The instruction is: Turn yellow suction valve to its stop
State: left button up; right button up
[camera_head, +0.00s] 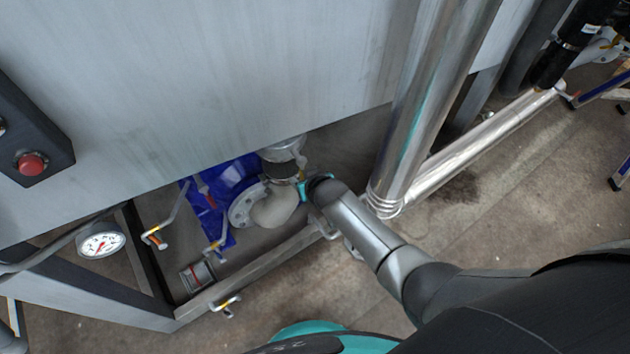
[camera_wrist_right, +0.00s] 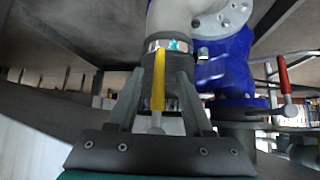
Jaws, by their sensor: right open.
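A yellow valve handle (camera_wrist_right: 159,82) stands roughly upright in the right wrist view, in front of a dark sleeve with a metal clamp (camera_wrist_right: 170,45) on a pale pipe elbow. My right gripper (camera_wrist_right: 160,76) is open, with one finger on each side of the handle. Gaps show between handle and fingers; whether either finger touches it I cannot tell. In the head view my right arm reaches down to the pipework, and the right gripper (camera_head: 304,188) is mostly hidden by its own wrist. The handle is too small to make out clearly there. My left gripper is not in view.
A blue pump (camera_head: 236,174) and pale pipe elbow (camera_head: 274,209) sit left of my right gripper, under the large grey tank (camera_head: 220,80). A shiny vertical pipe (camera_head: 420,100) stands close right of it. A frame rail (camera_head: 265,262) runs in front. A red-handled valve (camera_wrist_right: 284,78) stands at right.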

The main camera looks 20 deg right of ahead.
pick_arm(q)
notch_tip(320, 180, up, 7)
jog(key=p, duration=0.6)
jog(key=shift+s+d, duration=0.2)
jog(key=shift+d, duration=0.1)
pick_arm(e)
jog(key=v, duration=1.3)
jog(key=shift+s, duration=0.25)
jog(key=shift+r, duration=0.1)
